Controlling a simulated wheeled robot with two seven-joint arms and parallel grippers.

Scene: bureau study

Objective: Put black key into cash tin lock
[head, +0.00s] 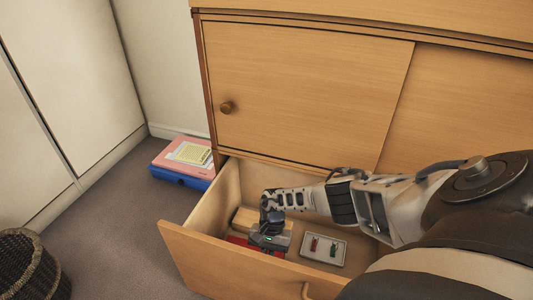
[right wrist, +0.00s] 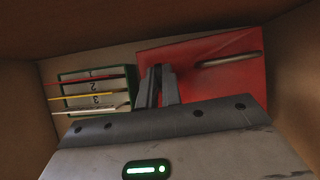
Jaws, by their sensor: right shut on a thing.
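The red cash tin (head: 238,241) lies in the open drawer, partly hidden under my right gripper (head: 268,240). In the right wrist view its flat red top (right wrist: 195,82) shows a metal handle. My right gripper, also in the right wrist view (right wrist: 158,72), points down with its fingers close together at the tin's left part. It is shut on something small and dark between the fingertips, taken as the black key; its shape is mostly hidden. I cannot tell whether it touches the tin. The lock is not clearly visible. My left gripper is out of view.
A pale tray (head: 336,261) with a red and a green item lies in the drawer, right of the gripper. A green-edged box numbered 1, 2, 3 (right wrist: 122,101) is beside the tin. The drawer's front wall (head: 215,264) and sides close in the space. A wicker basket (head: 32,265) stands left.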

